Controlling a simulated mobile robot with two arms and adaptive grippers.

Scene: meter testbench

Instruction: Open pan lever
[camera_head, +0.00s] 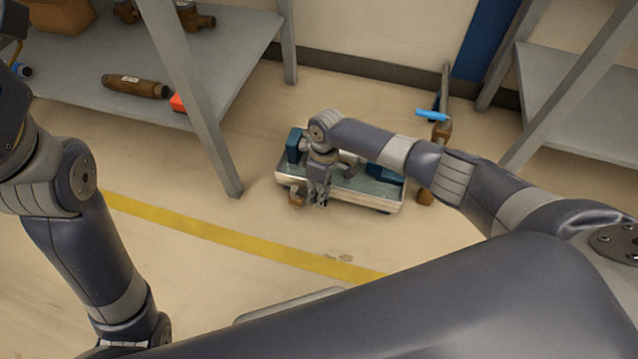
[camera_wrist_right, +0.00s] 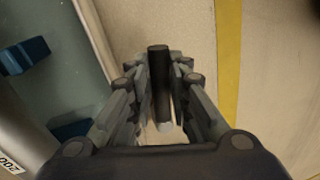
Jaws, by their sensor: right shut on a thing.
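The meter testbench (camera_head: 385,190), with a metal-edged pan and dark teal blocks, sits low on the floor mid-picture. Its pan edge also shows at the left of the right wrist view (camera_wrist_right: 82,50). My right gripper (camera_head: 318,200) points down at the bench's front edge. In the right wrist view its fingers (camera_wrist_right: 158,88) are closed around a dark, rod-like lever (camera_wrist_right: 159,60) with a paler end. The lever's mount is hidden, and the arm and gripper cover part of the bench in the head view. My left arm shows at the left, but its gripper is out of view.
A bright blue handle (camera_head: 431,115) sits on brown pipework (camera_head: 440,132) right of the bench. A grey shelf (camera_head: 75,75) with brown fittings stands at left, another (camera_head: 580,105) at right. The floor around the yellow line (camera_head: 225,235) is clear.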

